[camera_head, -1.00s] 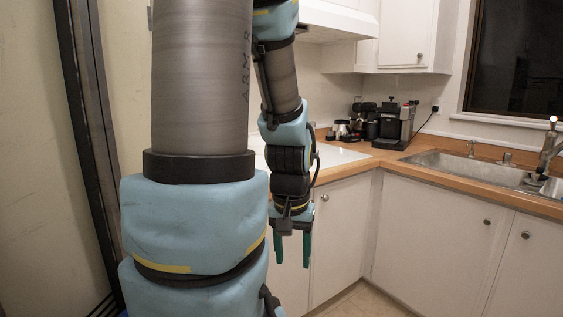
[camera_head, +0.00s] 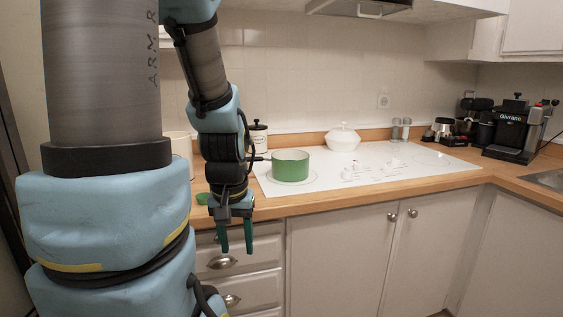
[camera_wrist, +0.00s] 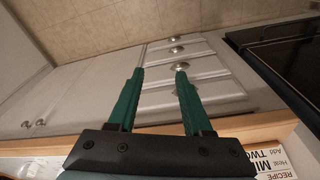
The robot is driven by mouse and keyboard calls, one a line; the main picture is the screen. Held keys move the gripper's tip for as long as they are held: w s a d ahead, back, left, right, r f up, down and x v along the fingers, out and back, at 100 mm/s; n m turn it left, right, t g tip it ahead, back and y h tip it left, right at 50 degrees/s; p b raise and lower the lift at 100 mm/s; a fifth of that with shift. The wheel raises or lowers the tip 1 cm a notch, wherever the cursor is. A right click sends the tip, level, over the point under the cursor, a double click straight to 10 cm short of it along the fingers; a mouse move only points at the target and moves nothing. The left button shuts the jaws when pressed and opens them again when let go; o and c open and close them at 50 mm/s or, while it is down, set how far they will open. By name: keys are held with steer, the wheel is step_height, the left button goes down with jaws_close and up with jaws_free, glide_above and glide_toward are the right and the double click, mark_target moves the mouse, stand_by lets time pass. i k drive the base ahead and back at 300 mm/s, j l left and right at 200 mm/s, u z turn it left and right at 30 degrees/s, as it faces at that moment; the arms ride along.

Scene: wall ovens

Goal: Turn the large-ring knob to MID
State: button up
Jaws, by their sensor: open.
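The white cooktop (camera_head: 345,165) is set in the wooden counter in the head view. Several small white knobs (camera_head: 372,170) stand on its middle part; their markings are too small to read, and I cannot tell which is the large-ring knob. A green pot (camera_head: 290,166) sits on the cooktop's left burner. My gripper (camera_head: 236,250) is open and empty, pointing down in front of the drawers, left of the pot and below the counter edge. In the wrist view my gripper (camera_wrist: 156,72) shows two green fingers apart, with no knob in sight.
A white lidded dish (camera_head: 342,138) stands at the cooktop's back. Shakers (camera_head: 400,128) and a coffee machine (camera_head: 515,130) are to the right. A green lid-like item (camera_head: 203,198) lies on the counter near my wrist. The cabinet fronts (camera_head: 340,260) lie below; the floor before them looks clear.

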mark_target(346, 174)
steer(key=l+u, duration=1.15)
steer(key=l, duration=0.1)
